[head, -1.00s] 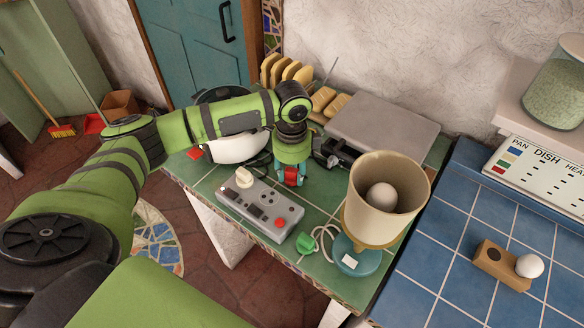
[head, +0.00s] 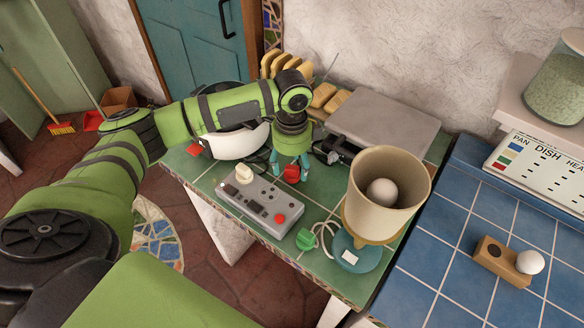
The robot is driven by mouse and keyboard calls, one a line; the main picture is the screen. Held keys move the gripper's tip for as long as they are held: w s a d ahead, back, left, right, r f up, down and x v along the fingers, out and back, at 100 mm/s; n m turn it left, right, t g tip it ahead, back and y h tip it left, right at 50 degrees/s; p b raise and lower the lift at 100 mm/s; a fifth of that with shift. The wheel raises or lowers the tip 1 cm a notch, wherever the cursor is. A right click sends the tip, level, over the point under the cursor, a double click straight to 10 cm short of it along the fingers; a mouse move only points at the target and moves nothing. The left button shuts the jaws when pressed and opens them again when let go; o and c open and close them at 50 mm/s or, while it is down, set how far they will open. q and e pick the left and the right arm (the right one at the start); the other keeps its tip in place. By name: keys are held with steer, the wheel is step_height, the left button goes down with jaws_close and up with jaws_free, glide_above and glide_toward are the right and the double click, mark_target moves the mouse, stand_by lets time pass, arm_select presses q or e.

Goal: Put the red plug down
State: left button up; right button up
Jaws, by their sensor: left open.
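The red plug (head: 292,174) rests on the green tiled counter (head: 325,200), just behind the grey socket strip (head: 258,203). My left gripper (head: 290,168) points down right over the plug, its teal fingers open and spread to either side of it. Whether a finger still touches the plug I cannot tell. A white plug (head: 244,174) sits at the far left end of the strip, and a red button shows at its near right end. My right gripper is out of view.
A green plug (head: 307,239) with a white cord lies beside the lamp (head: 386,205) with its beige shade, to the right. A white appliance (head: 238,142) stands behind the strip. A grey flat-topped box (head: 380,125) and toast slices (head: 288,66) are at the back.

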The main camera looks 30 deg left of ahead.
mark_target(292, 167)
arm_select(q)
step_height(292, 167, up, 10)
steer(key=b, duration=0.2)
steer(key=shift+r, duration=0.25)
